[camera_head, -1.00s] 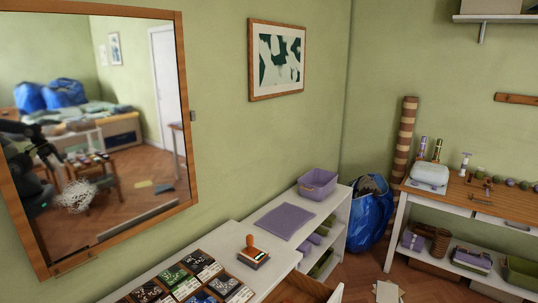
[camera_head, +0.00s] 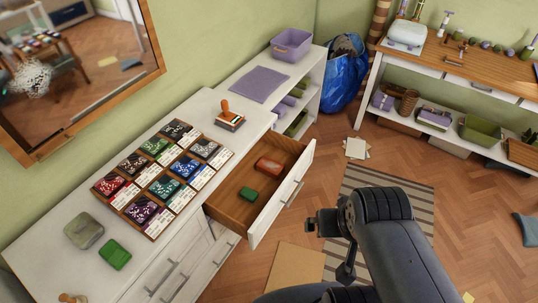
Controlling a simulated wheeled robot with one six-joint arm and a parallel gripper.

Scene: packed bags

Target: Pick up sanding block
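A reddish-brown block (camera_head: 269,166) lies in the open drawer (camera_head: 233,203) of the white dresser; it may be the sanding block, but it is small and I cannot be sure.
The dresser top (camera_head: 60,235) bears a tray of colored packets (camera_head: 150,185), an orange-handled stamp (camera_head: 229,117), a green box (camera_head: 115,254) and a grey-green container (camera_head: 84,231). A striped rug (camera_head: 375,178) and a tan mat (camera_head: 295,272) lie on the floor.

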